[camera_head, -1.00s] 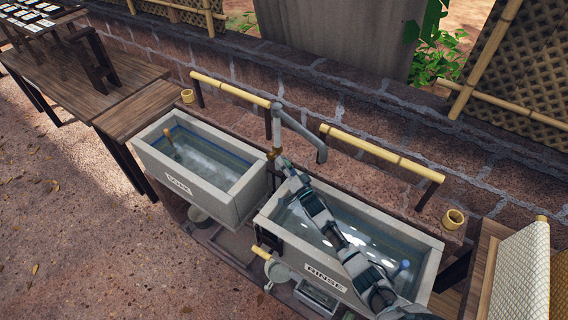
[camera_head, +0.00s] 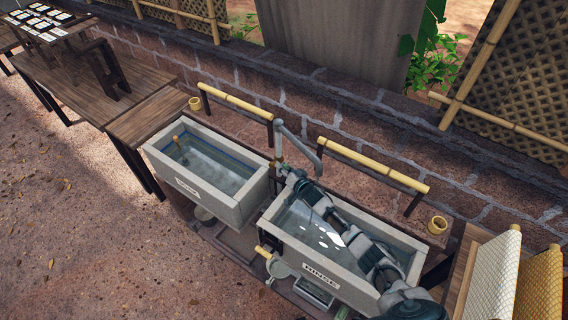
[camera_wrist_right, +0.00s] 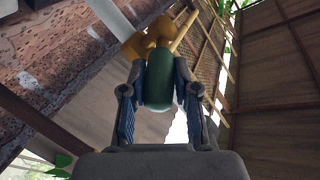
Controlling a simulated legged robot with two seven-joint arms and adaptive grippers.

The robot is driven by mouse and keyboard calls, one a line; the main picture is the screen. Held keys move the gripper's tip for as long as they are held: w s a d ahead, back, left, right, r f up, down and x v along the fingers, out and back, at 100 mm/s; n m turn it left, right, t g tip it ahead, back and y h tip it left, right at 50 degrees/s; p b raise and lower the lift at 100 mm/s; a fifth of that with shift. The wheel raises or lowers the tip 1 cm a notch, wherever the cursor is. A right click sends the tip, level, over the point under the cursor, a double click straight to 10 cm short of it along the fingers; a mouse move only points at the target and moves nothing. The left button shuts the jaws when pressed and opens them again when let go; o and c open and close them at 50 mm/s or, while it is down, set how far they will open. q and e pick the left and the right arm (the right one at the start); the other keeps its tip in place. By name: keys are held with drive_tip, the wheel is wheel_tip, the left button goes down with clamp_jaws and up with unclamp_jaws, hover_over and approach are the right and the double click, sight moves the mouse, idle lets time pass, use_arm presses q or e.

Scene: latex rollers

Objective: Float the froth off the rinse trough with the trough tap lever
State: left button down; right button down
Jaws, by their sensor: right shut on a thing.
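The rinse trough (camera_head: 345,287) is a grey stone box labelled RINSE, with water in it. White froth patches (camera_head: 325,244) show on its water, left of my right arm. The tap's grey pipe (camera_head: 297,136) stands between the two troughs. My right gripper (camera_head: 281,168) is at the base of this pipe, above the trough's back left corner. In the right wrist view, my right gripper (camera_wrist_right: 160,82) is shut on the green tap lever (camera_wrist_right: 160,80), with a brass-coloured part (camera_wrist_right: 140,46) beyond it. My right arm hides part of the water. My left gripper is out of view.
A second labelled trough (camera_head: 205,196) with water stands to the left. Bamboo rails (camera_head: 236,101) run behind the troughs, before a stone wall (camera_head: 340,112). Small bamboo cups (camera_head: 437,225) stand on the ledge.

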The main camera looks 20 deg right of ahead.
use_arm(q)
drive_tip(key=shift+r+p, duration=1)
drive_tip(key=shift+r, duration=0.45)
use_arm(e)
drive_tip(key=shift+w+r+g+h, duration=0.2)
drive_tip(key=shift+r+g+h, duration=0.15)
drive_tip(key=shift+g, duration=0.25)
drive_tip(key=c, duration=1)
unclamp_jaws()
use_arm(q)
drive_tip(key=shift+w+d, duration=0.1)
use_arm(e)
drive_tip(key=shift+o, duration=0.8)
drive_tip(key=shift+s+d, duration=0.15)
drive_tip(key=v, duration=1.1)
drive_tip(key=shift+s, duration=0.25)
drive_tip(key=shift+d, duration=0.15)
